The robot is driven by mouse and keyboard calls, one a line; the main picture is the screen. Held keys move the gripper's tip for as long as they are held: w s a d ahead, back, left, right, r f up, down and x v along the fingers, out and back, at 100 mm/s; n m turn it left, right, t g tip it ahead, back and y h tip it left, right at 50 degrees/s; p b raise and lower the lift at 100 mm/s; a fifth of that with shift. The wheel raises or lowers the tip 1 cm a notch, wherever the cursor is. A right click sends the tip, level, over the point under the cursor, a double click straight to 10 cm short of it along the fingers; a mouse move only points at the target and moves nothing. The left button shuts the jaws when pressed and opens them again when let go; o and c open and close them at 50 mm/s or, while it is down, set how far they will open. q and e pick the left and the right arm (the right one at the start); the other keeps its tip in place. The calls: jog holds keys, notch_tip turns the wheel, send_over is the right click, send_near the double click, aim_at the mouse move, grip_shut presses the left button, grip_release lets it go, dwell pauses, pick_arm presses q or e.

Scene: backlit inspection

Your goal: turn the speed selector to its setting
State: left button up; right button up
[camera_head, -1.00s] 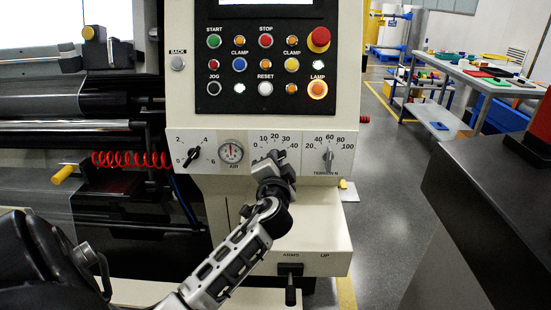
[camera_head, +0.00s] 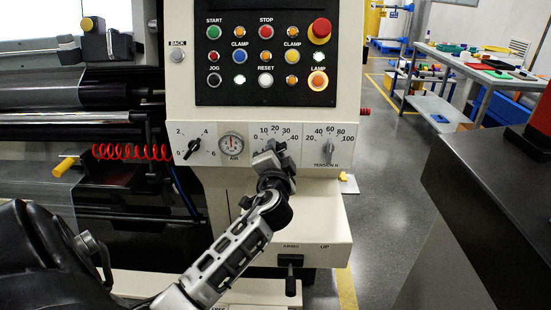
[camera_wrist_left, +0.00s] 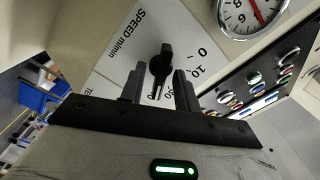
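The speed selector (camera_wrist_left: 160,62) is a black knob on a white plate lettered "SPEED m/min" in the left wrist view. Its scale numbers are partly covered by my fingers, and I cannot read its exact setting. My left gripper (camera_wrist_left: 158,90) is open, with one finger on each side of the knob and visible gaps between. In the head view my left gripper (camera_head: 270,152) is in front of the speed scale (camera_head: 275,132) and hides the knob. My right gripper is not in view.
Left of the selector are the AIR gauge (camera_head: 232,146) and another black knob (camera_head: 192,148); right of it is the tension knob (camera_head: 329,148). A button panel (camera_head: 265,60) is above, and a black lever (camera_head: 290,275) is below. A workbench (camera_head: 470,68) stands at the back right.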

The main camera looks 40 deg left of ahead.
pick_arm(q)
jog(key=b+v, duration=0.3)
jog(key=v, duration=1.3)
